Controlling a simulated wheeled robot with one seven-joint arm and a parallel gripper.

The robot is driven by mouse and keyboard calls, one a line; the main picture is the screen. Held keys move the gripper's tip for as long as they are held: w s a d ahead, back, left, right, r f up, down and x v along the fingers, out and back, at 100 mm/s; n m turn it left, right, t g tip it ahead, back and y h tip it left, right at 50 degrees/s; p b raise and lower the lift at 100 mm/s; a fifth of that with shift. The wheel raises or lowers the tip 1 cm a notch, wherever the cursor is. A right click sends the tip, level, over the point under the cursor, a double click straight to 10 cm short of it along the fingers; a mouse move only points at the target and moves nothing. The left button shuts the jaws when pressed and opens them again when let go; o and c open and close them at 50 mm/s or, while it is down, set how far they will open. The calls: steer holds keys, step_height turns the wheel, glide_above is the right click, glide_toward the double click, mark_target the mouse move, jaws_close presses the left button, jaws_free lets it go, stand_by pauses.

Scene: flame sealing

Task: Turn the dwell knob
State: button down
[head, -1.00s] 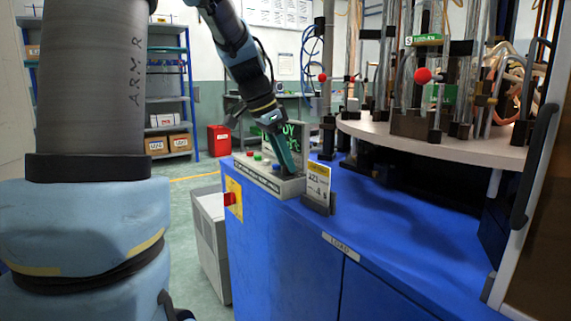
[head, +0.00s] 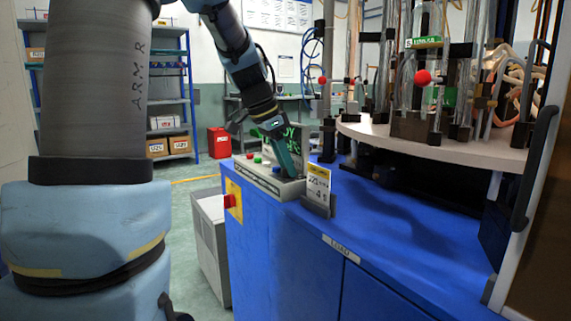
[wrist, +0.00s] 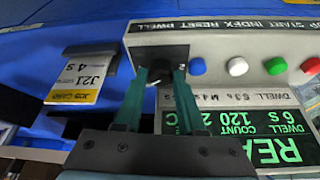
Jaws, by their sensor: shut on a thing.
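The dwell knob (wrist: 159,72) is a dark knob at the DWELL end of the control panel (wrist: 215,72) in the wrist view. My gripper (wrist: 160,75) has its two teal fingers on either side of the knob, shut on it. In the head view my gripper (head: 290,174) reaches down onto the right end of the panel (head: 262,178), and the fingers hide the knob. The panel's screen (wrist: 240,135) shows upside-down green text, with a DWELL value that appears to read 6 s. A job card (wrist: 82,78) beside the panel appears to read J21 and 4 s.
Blue (wrist: 197,66), white (wrist: 238,66), green (wrist: 276,66) and red (wrist: 311,66) buttons line up beside the knob. The card holder (head: 318,205) stands close to my gripper. A round table (head: 440,148) with glassware lies behind.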

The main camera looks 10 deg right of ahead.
steer(key=shift+n, duration=0.3)
steer(key=n+p, duration=0.1)
steer(key=n, duration=0.1)
steer(key=n+t+p, duration=0.1)
steer(key=n, duration=0.1)
steer(key=shift+s+d+r+t+y, duration=0.1)
steer(key=shift+s+r+t+y, duration=0.1)
steer(key=shift+t+y, duration=0.15)
steer(key=n+y+p, duration=0.1)
steer(key=n+p, duration=0.1)
steer(key=n, duration=0.1)
steer(key=shift+t, duration=0.35)
steer(key=n+p, duration=0.1)
steer(key=n+y+p, duration=0.1)
steer(key=shift+s+d+f+n, duration=0.1)
steer(key=shift+d+n, duration=0.1)
steer(key=shift+n, duration=0.2)
steer(key=n, duration=0.1)
steer(key=n+y, duration=0.1)
steer(key=n, duration=0.1)
steer(key=n+t+y+b, duration=0.1)
steer(key=n, duration=0.1)
steer(key=shift+d+f, duration=0.15)
steer(key=shift+f, duration=0.1)
steer(key=n+y, duration=0.1)
steer(key=n, duration=0.2)
steer(key=n+g+y+b, duration=0.1)
steer(key=n, duration=0.2)
steer(key=shift+d+r, duration=0.1)
